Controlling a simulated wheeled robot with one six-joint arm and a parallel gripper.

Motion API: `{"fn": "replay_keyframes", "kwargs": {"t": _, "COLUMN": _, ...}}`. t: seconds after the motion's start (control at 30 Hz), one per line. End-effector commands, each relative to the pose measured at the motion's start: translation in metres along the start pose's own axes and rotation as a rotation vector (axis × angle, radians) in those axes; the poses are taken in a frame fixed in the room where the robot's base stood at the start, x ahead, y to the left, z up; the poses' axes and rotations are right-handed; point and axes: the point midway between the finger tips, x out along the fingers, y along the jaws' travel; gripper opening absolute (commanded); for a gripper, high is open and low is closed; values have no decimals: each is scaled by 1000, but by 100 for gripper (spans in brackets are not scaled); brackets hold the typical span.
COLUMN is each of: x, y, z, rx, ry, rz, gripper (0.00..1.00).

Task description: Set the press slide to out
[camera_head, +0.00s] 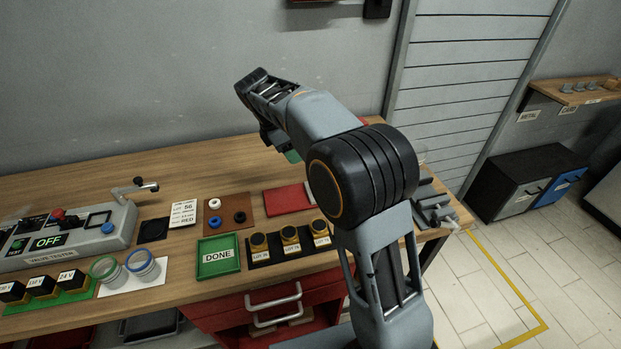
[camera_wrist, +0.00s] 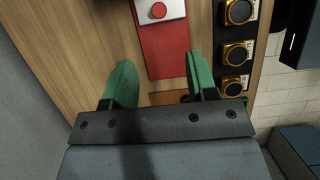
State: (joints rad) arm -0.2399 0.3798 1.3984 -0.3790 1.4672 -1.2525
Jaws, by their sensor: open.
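My gripper (camera_wrist: 159,76) is open in the wrist view, its two green fingers wide apart with nothing between them. In the head view a bit of a green finger (camera_head: 292,156) shows below my wrist, above the bench. A red plate (camera_wrist: 163,52) lies on the wood under and beyond the gap between the fingers. A pale block with a round red button (camera_wrist: 158,10) stands at its far end, cut by the picture's edge. The red plate also shows in the head view (camera_head: 287,199). I cannot clearly identify the press slide; my arm hides part of this bench area.
A black tray (camera_head: 262,257) with several yellow-black parts and a green DONE tray (camera_head: 218,267) lie in front of the red plate. A brown mat (camera_head: 229,202) holds small rings. A valve tester (camera_head: 75,246) stands left. Grey metal parts (camera_head: 433,206) sit at the bench's right end.

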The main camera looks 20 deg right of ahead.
Motion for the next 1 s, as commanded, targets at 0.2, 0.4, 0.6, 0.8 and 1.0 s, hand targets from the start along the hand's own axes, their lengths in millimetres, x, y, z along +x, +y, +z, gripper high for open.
{"fn": "replay_keyframes", "kwargs": {"t": 0.2, "x": 31, "y": 2, "z": -2, "rx": -23, "ry": -6, "rz": -5, "gripper": 53}}
{"fn": "replay_keyframes", "kwargs": {"t": 0.4, "x": 71, "y": 1, "z": -1, "rx": -21, "ry": -6, "rz": -6, "gripper": 53}}
{"fn": "replay_keyframes", "kwargs": {"t": 0.6, "x": 104, "y": 1, "z": -1, "rx": -21, "ry": -5, "rz": -5, "gripper": 53}}
{"fn": "replay_keyframes", "kwargs": {"t": 0.8, "x": 124, "y": 2, "z": -1, "rx": -19, "ry": -4, "rz": -2, "gripper": 53}}
{"fn": "replay_keyframes", "kwargs": {"t": 1.0, "x": 133, "y": 2, "z": -1, "rx": -19, "ry": -4, "rz": -1, "gripper": 53}}
